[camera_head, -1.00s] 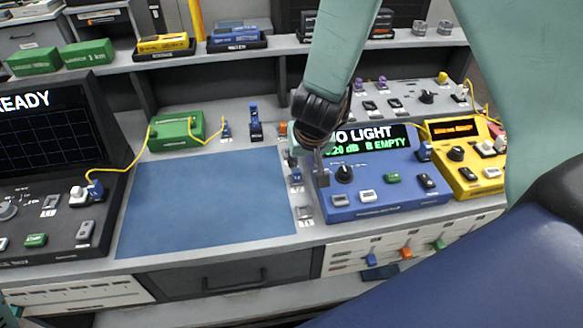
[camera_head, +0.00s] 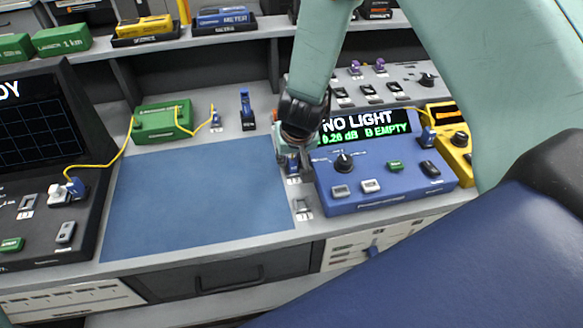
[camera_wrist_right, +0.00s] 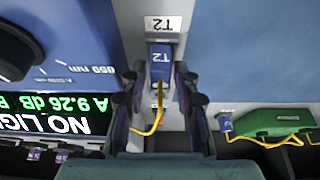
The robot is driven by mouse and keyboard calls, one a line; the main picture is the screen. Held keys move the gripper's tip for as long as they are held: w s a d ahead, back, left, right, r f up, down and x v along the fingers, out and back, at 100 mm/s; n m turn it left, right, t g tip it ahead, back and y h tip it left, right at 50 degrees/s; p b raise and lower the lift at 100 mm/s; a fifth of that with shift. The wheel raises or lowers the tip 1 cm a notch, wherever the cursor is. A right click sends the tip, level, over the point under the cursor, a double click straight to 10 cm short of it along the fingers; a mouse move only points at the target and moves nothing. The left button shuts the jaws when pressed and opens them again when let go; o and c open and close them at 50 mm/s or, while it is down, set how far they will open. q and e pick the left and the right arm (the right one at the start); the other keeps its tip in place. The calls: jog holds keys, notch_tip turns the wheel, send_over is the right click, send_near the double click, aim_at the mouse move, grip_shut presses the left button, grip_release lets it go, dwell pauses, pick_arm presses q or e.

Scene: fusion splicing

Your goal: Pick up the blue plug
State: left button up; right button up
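A blue plug marked T2 (camera_wrist_right: 161,62) sits at a holder with a T2 label in the right wrist view. A yellow cable runs from it between my fingers. In the head view this plug (camera_head: 292,168) shows just under my right gripper, left of the blue meter box (camera_head: 385,178). My right gripper (camera_wrist_right: 158,85) has one finger on each side of the plug, with gaps visible, so it looks open. In the head view my right gripper (camera_head: 293,153) points down and partly hides the plug. My left gripper is not in view.
The blue mat (camera_head: 195,200) left of the plug is clear. A green box (camera_head: 160,121) with a yellow cable stands behind it. Other blue plugs show at the back (camera_head: 247,108), by the green box (camera_head: 216,120) and on the dark device (camera_head: 75,187).

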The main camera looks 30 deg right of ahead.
aim_at(292, 157)
jog(key=shift+s+a, duration=0.1)
jog(key=shift+s, duration=0.15)
jog(key=shift+w+f, duration=0.25)
jog(key=shift+w, duration=0.1)
jog(key=c, duration=0.3)
jog(key=shift+s+r, duration=0.15)
jog(key=shift+s, duration=0.05)
grip_shut()
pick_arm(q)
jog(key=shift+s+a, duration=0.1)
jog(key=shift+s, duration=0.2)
pick_arm(e)
jog(key=shift+r+p, duration=0.25)
jog(key=shift+p, duration=0.05)
notch_tip(292, 157, up, 7)
jog(key=p, duration=0.6)
jog(key=shift+r, duration=0.1)
jog(key=shift+w+r+p, duration=0.1)
jog(key=shift+r+p, duration=0.5)
jog(key=shift+r, duration=0.1)
pick_arm(q)
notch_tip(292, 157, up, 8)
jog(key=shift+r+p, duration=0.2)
jog(key=shift+p, duration=0.2)
pick_arm(e)
jog(key=shift+r, duration=0.5)
